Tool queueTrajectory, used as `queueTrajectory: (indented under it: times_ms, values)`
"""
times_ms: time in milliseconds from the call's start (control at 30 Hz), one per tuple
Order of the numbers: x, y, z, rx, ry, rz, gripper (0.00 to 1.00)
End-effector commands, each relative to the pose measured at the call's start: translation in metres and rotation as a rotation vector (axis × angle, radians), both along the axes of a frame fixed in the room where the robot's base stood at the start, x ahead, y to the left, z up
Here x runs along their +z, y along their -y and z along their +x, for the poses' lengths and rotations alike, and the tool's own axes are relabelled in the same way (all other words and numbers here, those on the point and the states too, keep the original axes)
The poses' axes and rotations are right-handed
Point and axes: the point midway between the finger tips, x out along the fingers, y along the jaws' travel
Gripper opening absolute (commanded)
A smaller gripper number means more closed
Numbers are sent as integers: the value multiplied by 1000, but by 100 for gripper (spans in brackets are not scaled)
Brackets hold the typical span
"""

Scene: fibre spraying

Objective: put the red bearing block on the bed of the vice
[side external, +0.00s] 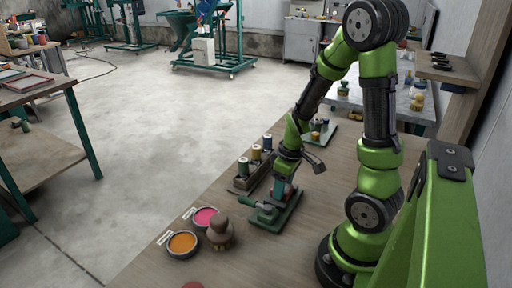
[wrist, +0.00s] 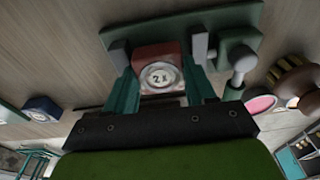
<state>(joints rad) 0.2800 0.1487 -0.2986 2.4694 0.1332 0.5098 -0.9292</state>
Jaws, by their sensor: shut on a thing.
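The red bearing block (wrist: 157,54) shows in the wrist view with a round pale face marked "2X". My gripper (wrist: 162,75) is shut on it, one teal finger on each side. Behind the block is the green vice (wrist: 240,15), with a grey jaw at left and another at right, and its handle at right. The block lines up between these jaws; I cannot tell whether it touches the bed. In the side view my gripper (side external: 283,188) points down over the vice (side external: 290,217), and the block is mostly hidden by the fingers.
A pink bowl (side external: 205,217), an orange bowl (side external: 183,243) and a brown knobbed object (side external: 220,233) stand in front of the vice. A rack of spools (side external: 252,172) stands close behind it at left. A green tray (side external: 320,135) lies farther back. A blue block (wrist: 42,106) shows in the wrist view.

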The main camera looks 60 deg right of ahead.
Motion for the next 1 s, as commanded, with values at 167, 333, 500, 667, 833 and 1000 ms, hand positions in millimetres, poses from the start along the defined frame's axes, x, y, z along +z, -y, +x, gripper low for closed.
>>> queueTrajectory:
  times_ms: [167, 333, 500, 667, 833, 1000]
  values:
    - [-9, 0, -1, 10, -6, -3, 7]
    - [-10, -2, 0, 17, -6, -2, 61]
    - [-9, -3, 0, 18, -5, -1, 80]
    - [2, -3, 1, 23, -2, -4, 80]
    - [33, -2, -2, 16, 5, -5, 80]
    - [72, 0, -7, 11, 6, -6, 80]
